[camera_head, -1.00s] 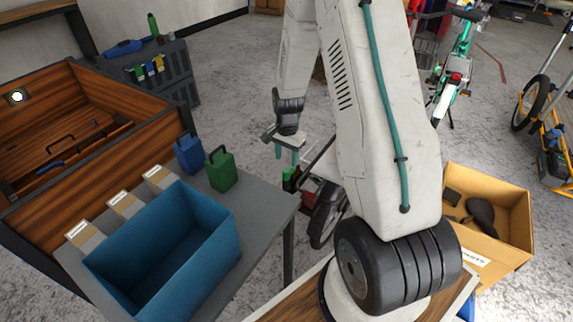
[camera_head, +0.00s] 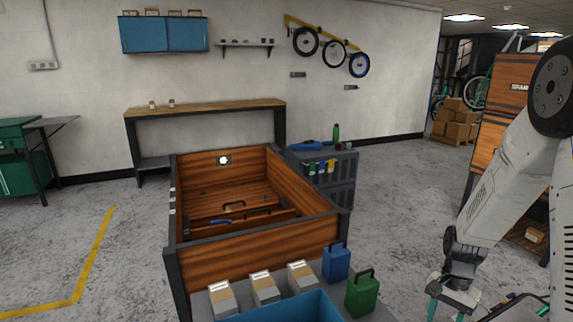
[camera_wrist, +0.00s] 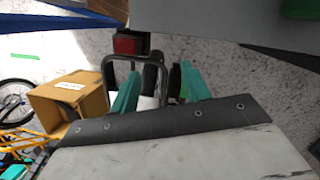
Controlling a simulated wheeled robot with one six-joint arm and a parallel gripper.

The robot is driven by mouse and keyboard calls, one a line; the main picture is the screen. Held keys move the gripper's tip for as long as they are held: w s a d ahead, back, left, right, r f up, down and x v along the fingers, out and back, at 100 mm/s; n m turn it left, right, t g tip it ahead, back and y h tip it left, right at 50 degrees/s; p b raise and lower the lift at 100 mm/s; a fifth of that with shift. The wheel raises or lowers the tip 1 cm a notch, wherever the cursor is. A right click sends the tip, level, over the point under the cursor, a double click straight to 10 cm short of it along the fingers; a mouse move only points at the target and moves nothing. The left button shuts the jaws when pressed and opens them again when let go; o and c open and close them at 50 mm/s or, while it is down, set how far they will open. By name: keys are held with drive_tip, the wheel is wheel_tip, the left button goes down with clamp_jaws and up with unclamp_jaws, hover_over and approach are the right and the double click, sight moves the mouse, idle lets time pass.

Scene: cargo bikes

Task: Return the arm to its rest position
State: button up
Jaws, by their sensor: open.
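My gripper (camera_head: 448,308) hangs low at the right of the head view, at the end of my pale arm, with teal fingers pointing down. In the wrist view its two teal fingers (camera_wrist: 160,75) stand apart with nothing held between them. The gripper is open and empty. It is to the right of the green can (camera_head: 361,294) and apart from it. The lower arm and base are cut off by the head view's edge.
A large wooden cargo box (camera_head: 262,240) fills the middle. A blue can (camera_head: 336,263) and small cartons stand by a blue bin (camera_head: 290,308). A grey cabinet (camera_head: 335,180) is behind. In the wrist view, a cardboard box (camera_wrist: 70,100) is at left.

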drive_tip(key=s+a+r+n+t, duration=0.1)
drive_tip(key=s+a+r+n, duration=0.2)
drive_tip(key=s+r, duration=0.4)
drive_tip(key=s+a+r+n+t, duration=0.1)
drive_tip(key=s+a+r+n, duration=0.3)
drive_tip(key=r, duration=0.8)
drive_tip(key=s+a+r+n+t+h, duration=0.1)
drive_tip(key=s+a+r+n, duration=0.2)
drive_tip(key=s+a+r, duration=0.4)
drive_tip(key=s+r, duration=0.3)
drive_tip(key=shift+s+n+t, duration=0.2)
drive_tip(key=shift+n+t, duration=0.1)
drive_tip(key=shift+t, duration=0.1)
